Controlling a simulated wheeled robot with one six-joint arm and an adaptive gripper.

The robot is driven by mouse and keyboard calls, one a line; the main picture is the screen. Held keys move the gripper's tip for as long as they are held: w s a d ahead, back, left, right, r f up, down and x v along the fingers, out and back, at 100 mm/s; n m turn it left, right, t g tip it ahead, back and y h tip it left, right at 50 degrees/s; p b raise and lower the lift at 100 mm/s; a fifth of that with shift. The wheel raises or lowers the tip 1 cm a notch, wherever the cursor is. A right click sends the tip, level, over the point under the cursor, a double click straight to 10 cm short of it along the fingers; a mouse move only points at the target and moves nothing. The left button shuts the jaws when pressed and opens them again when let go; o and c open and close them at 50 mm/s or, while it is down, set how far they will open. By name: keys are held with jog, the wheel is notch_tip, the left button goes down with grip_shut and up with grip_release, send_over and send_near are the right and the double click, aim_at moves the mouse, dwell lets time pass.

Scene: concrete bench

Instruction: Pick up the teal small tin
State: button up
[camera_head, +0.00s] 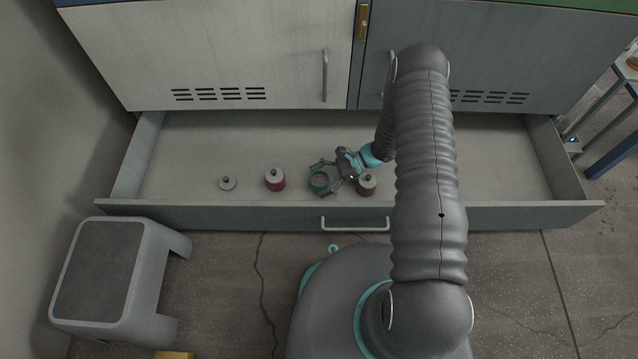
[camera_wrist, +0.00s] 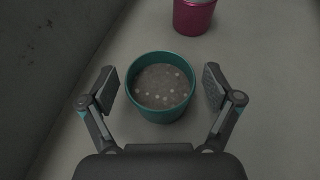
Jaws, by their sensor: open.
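The teal small tin (camera_head: 319,182) stands upright in the open drawer, near its front wall. It has no lid on, and its inside shows a grey-brown surface with several pale dots. In the wrist view the tin (camera_wrist: 160,112) sits between the two fingers of my gripper (camera_wrist: 160,88). The fingers are open, with a gap on each side of the tin. In the head view my gripper (camera_head: 325,176) reaches in from the right, low around the tin.
A red tin with a pale lid (camera_head: 275,180) stands left of the teal tin; a red tin (camera_wrist: 193,14) shows in the wrist view. A brown lidded tin (camera_head: 367,185) stands close on the right. A loose lid (camera_head: 228,183) lies farther left. The drawer front (camera_head: 240,215) is near.

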jog(key=c, duration=1.3)
jog(key=shift+c, duration=0.5)
jog(key=shift+r, duration=0.1)
